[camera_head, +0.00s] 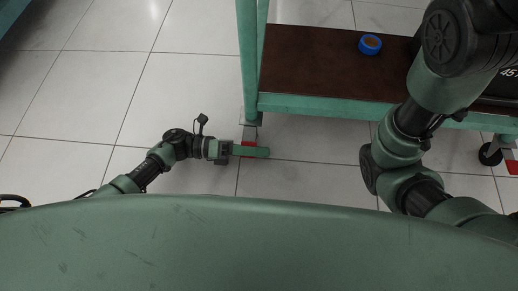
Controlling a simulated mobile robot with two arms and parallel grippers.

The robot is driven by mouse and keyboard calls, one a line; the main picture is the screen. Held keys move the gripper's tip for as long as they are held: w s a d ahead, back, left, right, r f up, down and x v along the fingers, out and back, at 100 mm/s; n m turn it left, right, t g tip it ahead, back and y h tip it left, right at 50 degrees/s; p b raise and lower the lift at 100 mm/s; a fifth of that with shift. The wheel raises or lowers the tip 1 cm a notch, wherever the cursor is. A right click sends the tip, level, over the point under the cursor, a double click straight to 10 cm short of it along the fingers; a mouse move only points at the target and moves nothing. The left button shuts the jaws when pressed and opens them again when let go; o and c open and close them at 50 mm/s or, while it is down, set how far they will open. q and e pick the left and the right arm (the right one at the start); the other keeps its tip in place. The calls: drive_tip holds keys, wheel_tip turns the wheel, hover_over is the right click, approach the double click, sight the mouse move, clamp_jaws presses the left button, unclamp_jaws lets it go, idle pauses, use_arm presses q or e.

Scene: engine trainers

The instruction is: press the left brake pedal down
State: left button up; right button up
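The left brake pedal (249,144) is a small red piece low at the front left leg of the green cart. A grey part shows just above it. My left gripper (262,152) reaches in from the left with its green fingers pointing right. The fingers lie across the pedal as seen from above and cover most of it, so red shows only at their edges. I cannot tell whether they touch it, nor how far apart they are. My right arm rises along the right side, and its gripper is out of the picture.
The green cart (330,105) has a dark brown shelf with a blue tape roll (370,44) on it. A black caster (490,153) and another red pedal (512,167) show at the right. The tiled floor (110,95) at the left is clear.

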use_arm(q)
drive_tip(key=a+p, duration=0.2)
drive_tip(key=a, duration=0.4)
drive_tip(key=shift+a, duration=0.95)
drive_tip(key=shift+s, duration=0.1)
